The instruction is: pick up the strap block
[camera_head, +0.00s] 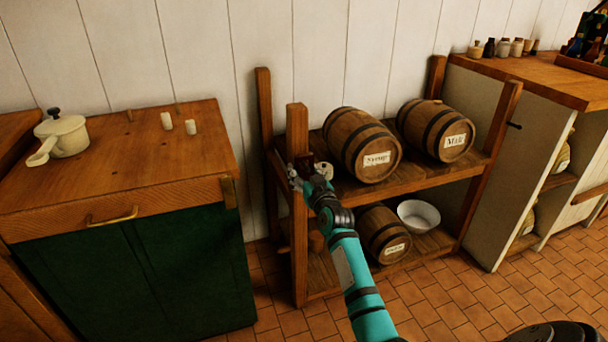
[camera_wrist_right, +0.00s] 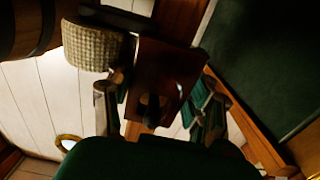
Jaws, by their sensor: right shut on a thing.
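The strap block, a dark reddish-brown block, shows in the right wrist view (camera_wrist_right: 168,70) between the two fingers of my right gripper (camera_wrist_right: 156,108). In the head view it is a small dark red shape (camera_head: 304,164) at the left end of the rack's upper shelf. My right gripper (camera_head: 308,182) is there beside the rack's front left post, shut on the block. The fingers hide part of it, and I cannot tell whether it still touches the shelf. My left gripper is not in view.
A pale rounded thing (camera_head: 324,170) sits close to the block; it looks woven in the wrist view (camera_wrist_right: 92,45). A green cabinet (camera_head: 140,265) stands left. A white bowl (camera_head: 418,214) is on the lower shelf.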

